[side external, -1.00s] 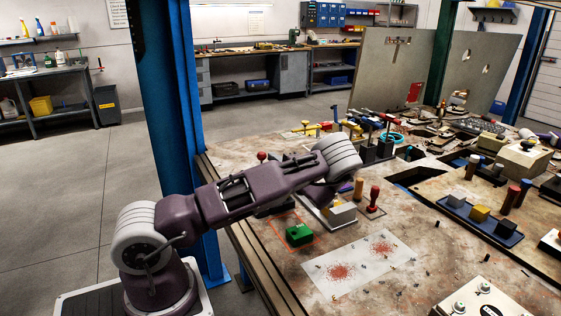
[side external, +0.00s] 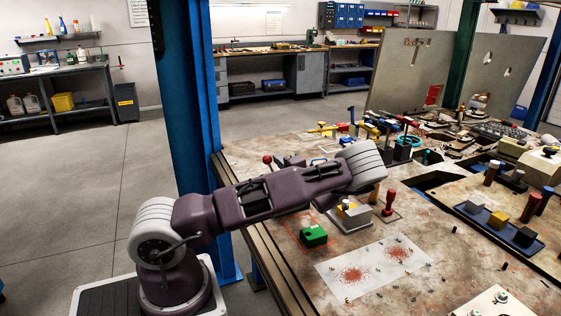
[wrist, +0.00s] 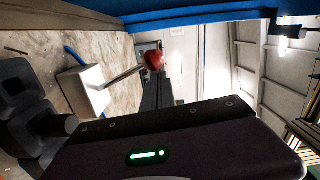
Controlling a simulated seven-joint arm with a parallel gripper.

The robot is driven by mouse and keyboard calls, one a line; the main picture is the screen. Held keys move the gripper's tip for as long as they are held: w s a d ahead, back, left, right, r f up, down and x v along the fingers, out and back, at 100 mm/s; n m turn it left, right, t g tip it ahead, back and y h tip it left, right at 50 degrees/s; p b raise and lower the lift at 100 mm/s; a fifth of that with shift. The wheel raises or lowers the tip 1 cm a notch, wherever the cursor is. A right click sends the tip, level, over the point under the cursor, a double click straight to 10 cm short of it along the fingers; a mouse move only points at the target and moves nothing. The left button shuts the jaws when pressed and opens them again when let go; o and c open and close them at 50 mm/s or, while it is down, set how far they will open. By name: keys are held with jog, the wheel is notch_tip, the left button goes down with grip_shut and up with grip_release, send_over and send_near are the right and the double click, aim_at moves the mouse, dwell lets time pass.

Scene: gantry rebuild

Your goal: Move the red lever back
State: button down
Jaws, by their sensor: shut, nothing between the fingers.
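The red lever has a round red knob (side external: 267,158), which shows just above my arm in the side external view. Its base is mostly hidden there by my arm. In the wrist view the knob (wrist: 153,60) sits at the end of a thin metal rod, which leans out to the right from a pale box-like base (wrist: 88,90). I see no finger touching the knob.
A green box (side external: 313,235) and a red-topped stamp-like piece (side external: 390,198) stand on the worn bench near my arm. A blue post (side external: 190,130) rises at the bench's left edge. Blue and yellow tools (side external: 370,127) lie farther back.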

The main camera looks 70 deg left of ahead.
jog(key=shift+s, duration=0.15)
jog(key=d, duration=1)
jog(key=s+d+r+t+h, duration=0.2)
jog(key=s+d+r+h, duration=0.3)
jog(key=d, duration=0.4)
jog(key=s+d+r+m+t+h, duration=0.1)
jog(key=s+d+r+h, duration=0.4)
jog(key=d, duration=0.5)
jog(key=s+d+r+t+h, duration=0.3)
jog(key=s+d+r+h, duration=0.2)
jog(key=s+d+h, duration=0.3)
jog(key=shift+s+d+m+t, duration=0.3)
jog(key=shift+s+d+m, duration=0.1)
jog(key=shift+s+d, duration=0.8)
jog(key=shift+r, duration=0.15)
